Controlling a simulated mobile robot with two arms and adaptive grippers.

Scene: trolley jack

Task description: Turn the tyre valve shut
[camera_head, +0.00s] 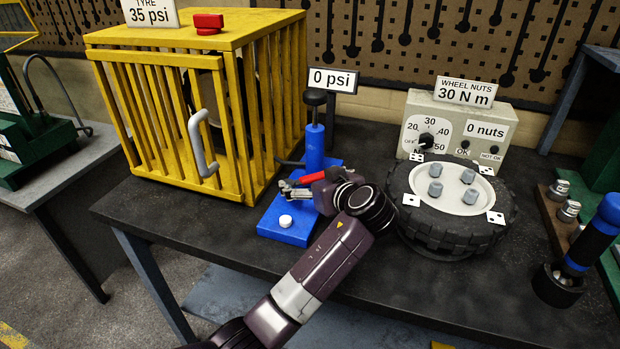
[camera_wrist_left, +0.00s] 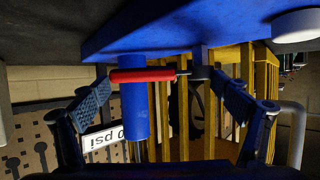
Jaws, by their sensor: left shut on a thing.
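The tyre valve has a red lever (camera_head: 313,178) beside a blue pump cylinder (camera_head: 315,145) on a blue base plate (camera_head: 285,222). My left gripper (camera_head: 308,190) is at the valve. In the left wrist view the red lever (camera_wrist_left: 143,75) lies crosswise between the two fingers, with a thin dark rod running to a grey valve body (camera_wrist_left: 200,68). The gripper is shut on the lever; exact finger contact is partly hidden. The wrist view is turned upside down. My right gripper is not in view.
A yellow cage (camera_head: 175,120) with a grey handle stands left of the pump, marked 35 psi. The pump's sign (camera_head: 333,79) reads 0 psi. A tyre with wheel (camera_head: 450,215) lies right of my arm. A grey nut tester (camera_head: 458,120) stands behind it.

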